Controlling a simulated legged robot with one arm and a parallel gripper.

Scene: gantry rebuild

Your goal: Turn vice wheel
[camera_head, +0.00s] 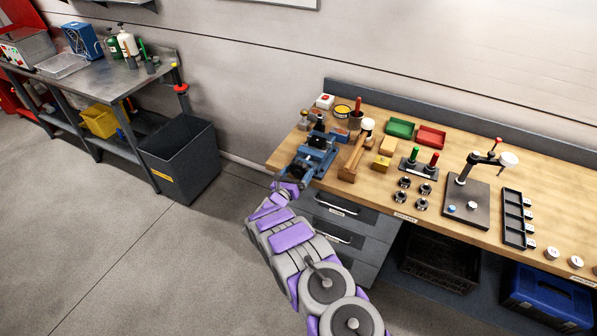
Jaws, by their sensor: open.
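A blue vice (318,149) sits on the left part of the wooden workbench, near its front edge. The vice's wheel is at its front end and is largely hidden, so I cannot make out its angle. My gripper (287,188) is at the front left of the vice, by the bench edge, at the end of my purple and grey arm. It is open. I cannot tell whether its fingers touch the wheel or stand around it.
Drawers (340,207) lie below. A dark bin (180,160) stands at left. The floor between is clear.

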